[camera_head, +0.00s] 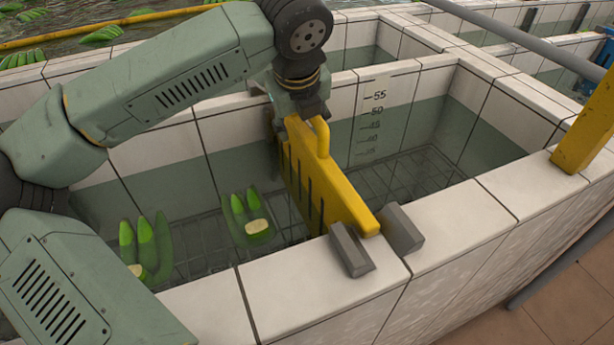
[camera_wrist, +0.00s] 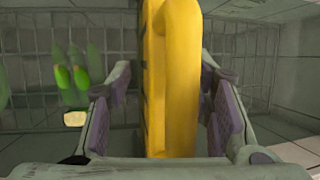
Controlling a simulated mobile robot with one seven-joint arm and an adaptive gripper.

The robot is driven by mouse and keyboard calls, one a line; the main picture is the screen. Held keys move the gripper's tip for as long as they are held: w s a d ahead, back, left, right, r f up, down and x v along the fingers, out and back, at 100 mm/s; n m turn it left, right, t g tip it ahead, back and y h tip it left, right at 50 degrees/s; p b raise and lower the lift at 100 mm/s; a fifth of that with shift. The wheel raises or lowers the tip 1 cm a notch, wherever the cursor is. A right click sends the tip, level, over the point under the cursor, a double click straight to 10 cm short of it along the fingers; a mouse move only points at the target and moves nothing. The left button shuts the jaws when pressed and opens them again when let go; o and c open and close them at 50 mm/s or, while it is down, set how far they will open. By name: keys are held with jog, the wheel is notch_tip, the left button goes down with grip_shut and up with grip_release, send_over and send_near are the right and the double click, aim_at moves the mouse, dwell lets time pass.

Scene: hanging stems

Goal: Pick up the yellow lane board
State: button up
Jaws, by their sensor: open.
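The yellow lane board (camera_head: 335,192) stands upright across the tiled tank, with dark slots in its side and a loop handle on top. Its near end sits between two grey blocks (camera_head: 350,250) on the near wall. My gripper (camera_head: 300,125) is over the board's top at the handle, and partly hides it. In the wrist view the yellow handle (camera_wrist: 181,80) runs between the two open fingers of my gripper (camera_wrist: 165,105), with a gap on each side. The board's far end is hidden behind my gripper and arm.
Green banana bunches (camera_head: 247,218) lie in the water left of the board; another bunch (camera_head: 147,245) is farther left. The tank's right part, with a depth scale (camera_head: 372,120), looks clear. A yellow post (camera_head: 588,130) and a grey rail (camera_head: 520,38) stand at the right.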

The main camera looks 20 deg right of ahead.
jog(key=shift+c, duration=0.4)
grip_shut()
